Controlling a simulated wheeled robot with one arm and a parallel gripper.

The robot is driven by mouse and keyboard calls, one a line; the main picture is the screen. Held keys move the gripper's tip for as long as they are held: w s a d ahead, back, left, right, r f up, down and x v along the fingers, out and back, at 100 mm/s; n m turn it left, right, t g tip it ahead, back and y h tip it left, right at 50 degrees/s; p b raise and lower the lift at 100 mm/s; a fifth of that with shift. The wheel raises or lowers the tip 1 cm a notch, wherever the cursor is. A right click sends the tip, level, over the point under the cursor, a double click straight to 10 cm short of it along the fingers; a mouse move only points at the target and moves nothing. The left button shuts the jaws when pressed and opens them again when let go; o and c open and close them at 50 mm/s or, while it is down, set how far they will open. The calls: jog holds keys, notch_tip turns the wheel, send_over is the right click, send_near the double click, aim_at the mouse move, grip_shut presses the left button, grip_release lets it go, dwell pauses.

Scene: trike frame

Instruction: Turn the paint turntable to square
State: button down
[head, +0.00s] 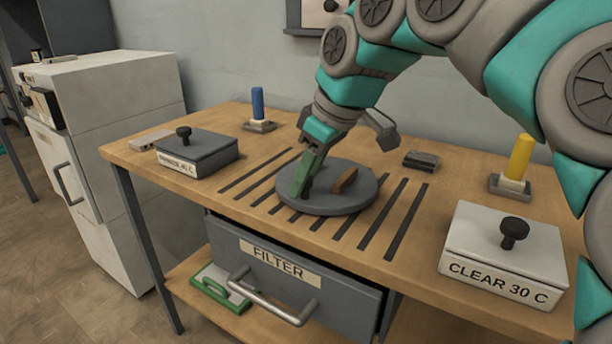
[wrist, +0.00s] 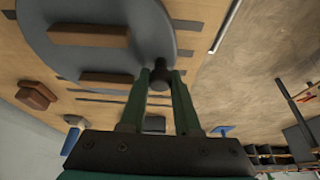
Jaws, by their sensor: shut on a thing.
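The paint turntable (head: 345,204) is a round grey disc on the wooden bench, set over dark slots. A brown wooden block (head: 345,181) stands on it in the head view. The wrist view shows the disc (wrist: 65,20) with two brown bars (wrist: 100,78) on it. My gripper (head: 304,190) reaches down at the disc's left part. In the wrist view my gripper (wrist: 160,80) has its green fingers closed on a dark round knob (wrist: 160,68) near the disc's edge. The fingers hide part of the knob.
A dark lidded box (head: 197,152) and a blue-handled tool (head: 258,106) stand left. A white CLEAR 30 C box (head: 500,255), a yellow-handled tool (head: 519,160) and a small dark block (head: 421,160) stand right. The FILTER drawer (head: 290,270) is below the bench top.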

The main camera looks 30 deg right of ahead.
dwell(0.3)
jog(key=c, duration=0.6)
grip_release()
jog(key=v, duration=0.7)
jog(key=shift+r, duration=0.35)
jog(key=shift+s, duration=0.1)
